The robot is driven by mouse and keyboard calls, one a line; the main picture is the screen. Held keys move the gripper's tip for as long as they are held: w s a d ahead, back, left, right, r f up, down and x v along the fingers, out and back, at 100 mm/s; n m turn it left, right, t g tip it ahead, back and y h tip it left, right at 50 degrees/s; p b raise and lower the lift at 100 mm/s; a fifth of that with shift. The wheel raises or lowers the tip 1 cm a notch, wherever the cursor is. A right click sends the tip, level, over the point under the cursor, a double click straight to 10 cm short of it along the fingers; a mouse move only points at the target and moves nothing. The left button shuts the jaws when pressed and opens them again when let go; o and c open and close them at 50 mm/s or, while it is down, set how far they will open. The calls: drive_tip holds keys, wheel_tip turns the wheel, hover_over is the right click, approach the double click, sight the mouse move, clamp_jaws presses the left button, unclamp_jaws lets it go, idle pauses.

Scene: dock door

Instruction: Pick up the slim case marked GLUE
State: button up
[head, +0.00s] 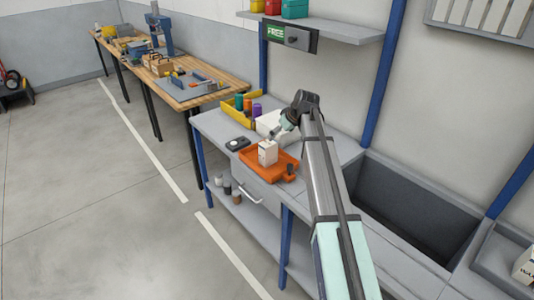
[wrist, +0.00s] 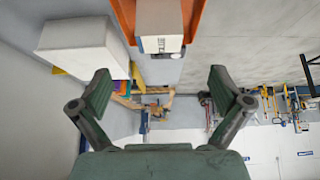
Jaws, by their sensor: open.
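A slim white case (head: 267,153) stands upright in an orange tray (head: 255,169) on the grey bench. In the wrist view the white case (wrist: 160,22) is at the top centre, beyond the fingertips; its dark marking is too small to read, so I cannot confirm GLUE. My gripper (head: 277,136) is just above and behind the case in the head view, apart from it. In the wrist view my gripper (wrist: 160,88) has its two fingers spread wide with nothing between them.
A larger white box (wrist: 85,40) lies close beside the tray. A yellow bin (head: 236,108) with coloured containers, a dark device (head: 238,143) and a small dark object in the tray (head: 289,173) are nearby. A deep grey basin (head: 415,215) opens at right.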

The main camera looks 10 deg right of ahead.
sight(270, 144)
drive_tip(key=p+x, duration=0.2)
drive_tip(key=x, duration=0.7)
drive_tip(key=shift+a, duration=0.1)
drive_tip(key=shift+w+a+f+p, duration=0.15)
drive_tip(key=shift+w+f+p, duration=0.3)
drive_tip(key=shift+p, duration=0.25)
drive_tip(key=p+x, duration=0.1)
drive_tip(key=x, duration=0.3)
drive_tip(key=shift+p, duration=0.4)
drive_tip(key=shift+s, duration=0.1)
drive_tip(key=c, duration=1.4)
